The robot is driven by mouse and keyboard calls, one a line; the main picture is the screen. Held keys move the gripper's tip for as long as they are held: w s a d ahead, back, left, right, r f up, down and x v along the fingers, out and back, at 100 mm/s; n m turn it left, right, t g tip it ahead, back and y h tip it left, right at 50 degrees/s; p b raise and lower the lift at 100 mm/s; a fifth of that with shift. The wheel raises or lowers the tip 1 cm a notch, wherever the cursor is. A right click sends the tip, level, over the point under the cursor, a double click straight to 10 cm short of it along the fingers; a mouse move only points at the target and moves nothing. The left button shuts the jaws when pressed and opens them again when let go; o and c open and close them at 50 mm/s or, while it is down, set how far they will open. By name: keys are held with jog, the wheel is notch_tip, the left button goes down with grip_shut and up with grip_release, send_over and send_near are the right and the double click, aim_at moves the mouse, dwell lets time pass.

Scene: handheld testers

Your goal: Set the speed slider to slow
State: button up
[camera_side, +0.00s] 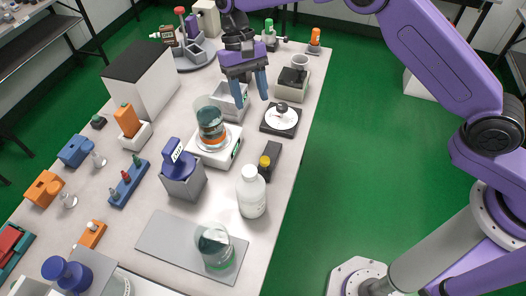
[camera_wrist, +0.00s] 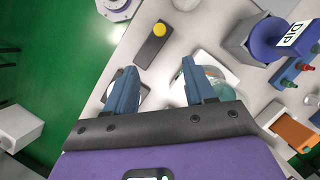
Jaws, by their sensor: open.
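A dark, narrow block with a yellow knob, which looks like the speed slider (camera_side: 271,160), lies near the table's right edge, in front of the round white dial. Its yellow knob (camera_side: 265,161) sits toward the near end in the side view. In the wrist view the dark block (camera_wrist: 150,48) lies beyond my fingertips, with the yellow knob (camera_wrist: 160,30) at its far end. No speed markings can be read. My gripper (camera_side: 251,101) is open and empty, above the table behind the slider. It also shows in the wrist view (camera_wrist: 158,66), apart from the block.
A white scale (camera_side: 222,154) with a beaker (camera_side: 210,122) stands left of the slider. A round white dial on a black base (camera_side: 266,127) is behind it. A white bottle (camera_side: 251,193) stands in front. Green floor (camera_side: 350,150) lies beyond the right edge.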

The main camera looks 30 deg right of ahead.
aim_at(264, 158)
jog(key=x, duration=1.6)
jog(key=shift+s+f, duration=0.1)
jog(key=shift+f, duration=0.25)
